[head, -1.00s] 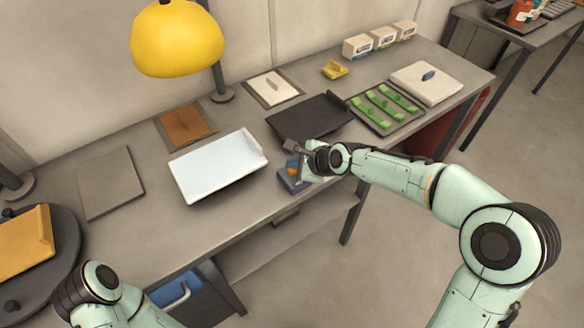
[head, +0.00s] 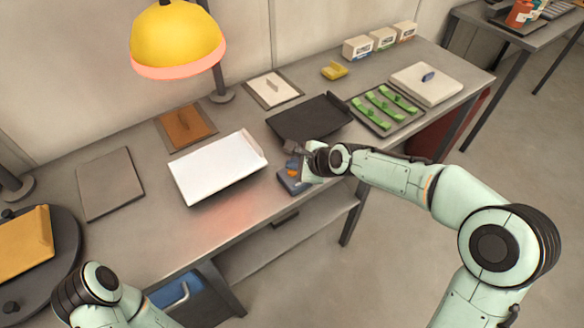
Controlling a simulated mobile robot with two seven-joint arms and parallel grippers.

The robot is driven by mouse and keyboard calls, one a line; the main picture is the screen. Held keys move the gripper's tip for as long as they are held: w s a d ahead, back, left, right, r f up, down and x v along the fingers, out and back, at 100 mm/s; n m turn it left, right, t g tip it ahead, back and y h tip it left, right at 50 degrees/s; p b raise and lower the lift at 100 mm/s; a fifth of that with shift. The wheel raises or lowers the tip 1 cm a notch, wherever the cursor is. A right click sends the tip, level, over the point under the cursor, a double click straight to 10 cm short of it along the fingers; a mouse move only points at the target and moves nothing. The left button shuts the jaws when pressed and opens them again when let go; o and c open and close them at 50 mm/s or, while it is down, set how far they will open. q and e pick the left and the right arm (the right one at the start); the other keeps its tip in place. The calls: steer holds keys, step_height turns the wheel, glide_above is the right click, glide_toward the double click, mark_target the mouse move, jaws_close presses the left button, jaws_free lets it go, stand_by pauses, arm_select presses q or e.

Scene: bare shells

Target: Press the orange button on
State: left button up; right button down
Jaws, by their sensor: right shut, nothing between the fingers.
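The orange button (head: 293,173) sits on a small blue-grey box (head: 289,184) near the front edge of the table. My right gripper (head: 292,150) is shut and empty, with its tip at the button; whether it touches the button is too small to tell. The yellow lamp (head: 177,40) above the table glows pinkish-orange along its lower rim. My left arm shows at the bottom left, but its gripper is not visible.
A white tray (head: 215,171) lies left of the box, and a dark tray (head: 309,119) lies behind it. Green pieces on a tray (head: 385,106) and a whitish lidded case (head: 427,82) are at the right.

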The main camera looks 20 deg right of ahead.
mark_target(295, 173)
steer(key=shift+r+p, duration=1.95)
steer(key=shift+r, duration=1.15)
arm_select(q)
steer(key=r, duration=0.1)
steer(key=w+r, duration=0.1)
steer(key=r, duration=0.1)
steer(key=w+r, duration=0.1)
steer(key=shift+w+r, duration=0.1)
steer(key=shift+r, duration=0.1)
arm_select(e)
steer(key=shift+f, duration=0.1)
